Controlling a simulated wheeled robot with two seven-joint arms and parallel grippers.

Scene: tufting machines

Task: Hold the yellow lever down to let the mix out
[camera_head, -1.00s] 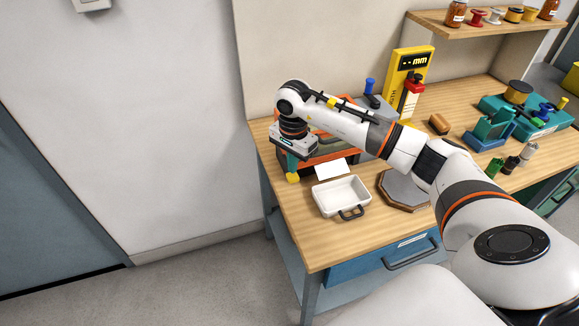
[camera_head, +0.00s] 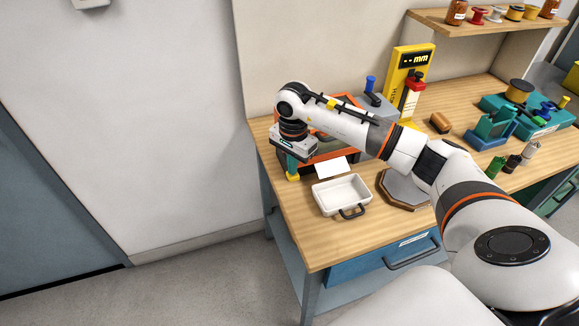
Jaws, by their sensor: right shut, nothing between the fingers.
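The orange and dark machine (camera_head: 349,151) stands at the left back of the bench, partly hidden by my right arm. A yellow knob (camera_head: 292,176), which looks like the lever's end, shows at its left front corner. My right gripper (camera_head: 292,168) points down there with its teal fingers shut and empty. The fingers cover much of the knob and appear to be on it, but contact is not clear. A white sloped plate (camera_head: 332,167) is at the machine's front. A white tray (camera_head: 318,201) with a dark handle stands in front; its inside looks empty. My left gripper is out of view.
An octagonal wood-rimmed plate (camera_head: 385,197) lies right of the tray, partly under my arm. A yellow gauge (camera_head: 418,62) and a red-capped bottle (camera_head: 411,97) stand behind. Several teal tools and small bottles are to the right. The bench's front left top is clear.

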